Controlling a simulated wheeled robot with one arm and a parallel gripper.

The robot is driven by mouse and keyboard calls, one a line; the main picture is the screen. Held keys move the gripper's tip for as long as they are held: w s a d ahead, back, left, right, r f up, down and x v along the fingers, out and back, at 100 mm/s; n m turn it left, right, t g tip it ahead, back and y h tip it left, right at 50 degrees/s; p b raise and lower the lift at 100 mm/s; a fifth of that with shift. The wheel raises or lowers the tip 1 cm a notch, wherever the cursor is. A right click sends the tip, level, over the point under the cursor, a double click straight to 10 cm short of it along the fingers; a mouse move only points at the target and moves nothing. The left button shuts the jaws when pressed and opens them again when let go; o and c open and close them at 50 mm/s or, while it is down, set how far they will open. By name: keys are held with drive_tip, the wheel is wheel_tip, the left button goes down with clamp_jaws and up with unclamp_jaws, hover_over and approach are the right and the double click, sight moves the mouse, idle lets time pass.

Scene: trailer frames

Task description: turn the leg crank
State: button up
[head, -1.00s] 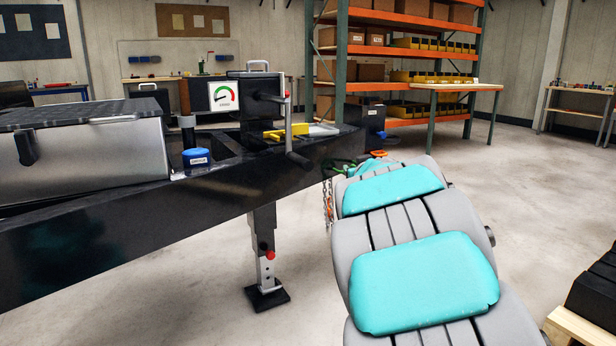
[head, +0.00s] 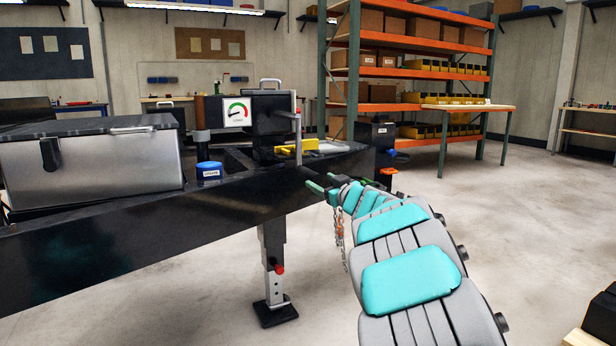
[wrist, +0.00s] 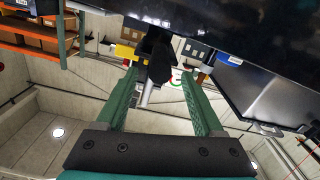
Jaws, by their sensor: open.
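The trailer's support leg (head: 271,262) stands on a flat foot below the black beam, with a red knob on its side. A silver upright bar (head: 298,128) rises at the beam's edge, beside the gauge. My gripper (head: 323,191) is open, its green fingers close to the beam's near side, right of the leg. In the wrist view, my gripper (wrist: 158,76) has a dark crank arm (wrist: 159,55) ahead of its fingertips. The crank's silver grip (wrist: 147,95) lies between the fingers, nearer the left one. I cannot tell whether they touch.
The black trailer beam (head: 130,245) runs close along the left. A metal box (head: 90,165), a blue-labelled cap (head: 209,172) and a yellow part (head: 300,146) sit on top. A chain (head: 340,225) hangs near my gripper.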

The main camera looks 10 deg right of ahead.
sight(309, 175)
drive_tip(key=shift+x, duration=3.95)
clamp_jaws()
